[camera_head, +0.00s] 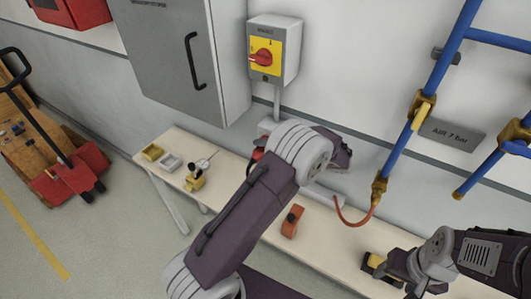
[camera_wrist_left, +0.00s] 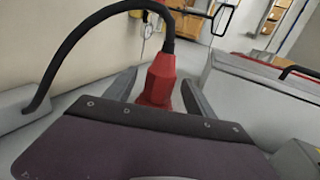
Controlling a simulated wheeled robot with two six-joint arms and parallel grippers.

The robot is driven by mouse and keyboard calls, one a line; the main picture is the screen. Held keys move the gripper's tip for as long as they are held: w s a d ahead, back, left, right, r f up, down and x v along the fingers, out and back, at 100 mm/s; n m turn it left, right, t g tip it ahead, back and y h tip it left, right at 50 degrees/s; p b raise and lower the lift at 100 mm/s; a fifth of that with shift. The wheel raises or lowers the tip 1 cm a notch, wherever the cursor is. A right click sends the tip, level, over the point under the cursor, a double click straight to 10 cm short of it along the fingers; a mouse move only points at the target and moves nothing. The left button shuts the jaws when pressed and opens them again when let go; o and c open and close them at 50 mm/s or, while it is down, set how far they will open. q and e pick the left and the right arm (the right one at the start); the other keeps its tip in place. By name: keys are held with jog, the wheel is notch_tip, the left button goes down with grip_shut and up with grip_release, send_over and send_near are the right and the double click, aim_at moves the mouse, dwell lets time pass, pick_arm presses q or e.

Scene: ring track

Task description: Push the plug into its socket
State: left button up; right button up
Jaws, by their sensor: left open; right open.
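The red plug (camera_wrist_left: 158,80) stands between the two spread fingers of my left gripper (camera_wrist_left: 160,92) in the left wrist view, with gaps visible at its sides. A black cable (camera_wrist_left: 105,14) arches from its top to the left. In the head view a small red part, probably the plug (camera_head: 257,155), shows at the left edge of my left wrist, which hides the left fingers. I cannot make out the socket. My right gripper (camera_head: 398,272) is open at the lower right, beside a yellow and black object (camera_head: 372,262); I cannot tell whether they touch.
A switch box (camera_head: 272,50), grey cabinet (camera_head: 180,60) and blue pipes (camera_head: 432,85) are on the wall. A red pallet truck (camera_head: 75,172) stands left.

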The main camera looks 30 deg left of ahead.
pick_arm(q)
jog(key=b+v, duration=0.1)
jog(key=v, duration=0.8)
